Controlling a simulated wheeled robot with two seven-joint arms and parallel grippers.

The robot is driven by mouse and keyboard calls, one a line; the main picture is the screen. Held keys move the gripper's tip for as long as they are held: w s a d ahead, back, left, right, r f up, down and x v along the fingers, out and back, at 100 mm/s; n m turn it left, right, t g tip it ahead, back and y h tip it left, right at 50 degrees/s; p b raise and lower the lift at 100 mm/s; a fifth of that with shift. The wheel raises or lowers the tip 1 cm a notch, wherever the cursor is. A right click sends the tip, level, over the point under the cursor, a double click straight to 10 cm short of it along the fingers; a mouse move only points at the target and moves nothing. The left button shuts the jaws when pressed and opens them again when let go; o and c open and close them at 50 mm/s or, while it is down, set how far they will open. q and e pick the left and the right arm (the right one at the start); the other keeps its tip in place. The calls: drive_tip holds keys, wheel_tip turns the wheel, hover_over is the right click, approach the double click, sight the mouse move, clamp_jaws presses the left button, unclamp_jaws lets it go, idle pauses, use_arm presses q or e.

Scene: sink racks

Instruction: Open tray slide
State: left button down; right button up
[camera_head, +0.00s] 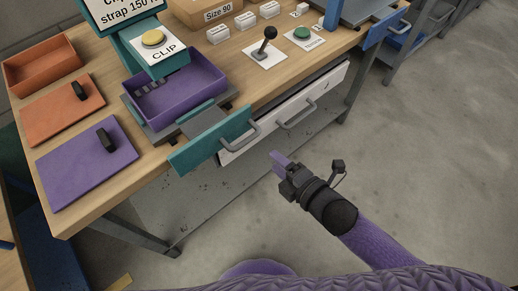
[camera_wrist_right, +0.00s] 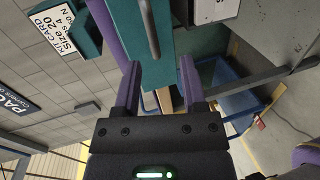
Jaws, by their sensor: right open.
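A purple tray (camera_head: 178,96) sits on a grey slide (camera_head: 192,124) on the bench. The slide's teal front panel (camera_head: 200,146) stands at the bench's front edge, with a grey bar handle (camera_head: 241,138) near its right end. My right gripper (camera_head: 277,158) is open and empty, in front of and below the handle, apart from it in the head view. In the right wrist view the open fingers (camera_wrist_right: 159,78) point toward the teal panel (camera_wrist_right: 160,45), and the handle bar (camera_wrist_right: 149,18) shows ahead between them. My left gripper is not in view.
A white drawer (camera_head: 315,108) with its own handle is under the bench, right of the teal panel. A teal CLIP button stand (camera_head: 160,60) rises behind the tray. A joystick (camera_head: 267,48) stands on the bench.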

sight(249, 138)
drive_tip(key=shift+n, duration=0.3)
drive_tip(key=b+x, duration=0.1)
drive_tip(key=x, duration=0.2)
drive_tip(key=b+x, duration=0.1)
drive_tip(key=x, duration=0.2)
drive_tip(key=r+b+x, duration=0.1)
drive_tip(key=x, duration=0.2)
drive_tip(key=shift+w+a+b, duration=0.15)
drive_tip(key=shift+a+b, duration=0.15)
drive_tip(key=shift+a, duration=0.05)
drive_tip(key=shift+w+a, duration=0.2)
drive_tip(key=c, duration=0.7)
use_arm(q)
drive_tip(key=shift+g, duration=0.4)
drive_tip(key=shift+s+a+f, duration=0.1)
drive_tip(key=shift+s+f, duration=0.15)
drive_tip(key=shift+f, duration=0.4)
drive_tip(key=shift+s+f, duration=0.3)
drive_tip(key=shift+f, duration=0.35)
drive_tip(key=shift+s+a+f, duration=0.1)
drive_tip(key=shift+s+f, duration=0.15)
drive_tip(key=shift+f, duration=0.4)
use_arm(e)
clamp_jaws()
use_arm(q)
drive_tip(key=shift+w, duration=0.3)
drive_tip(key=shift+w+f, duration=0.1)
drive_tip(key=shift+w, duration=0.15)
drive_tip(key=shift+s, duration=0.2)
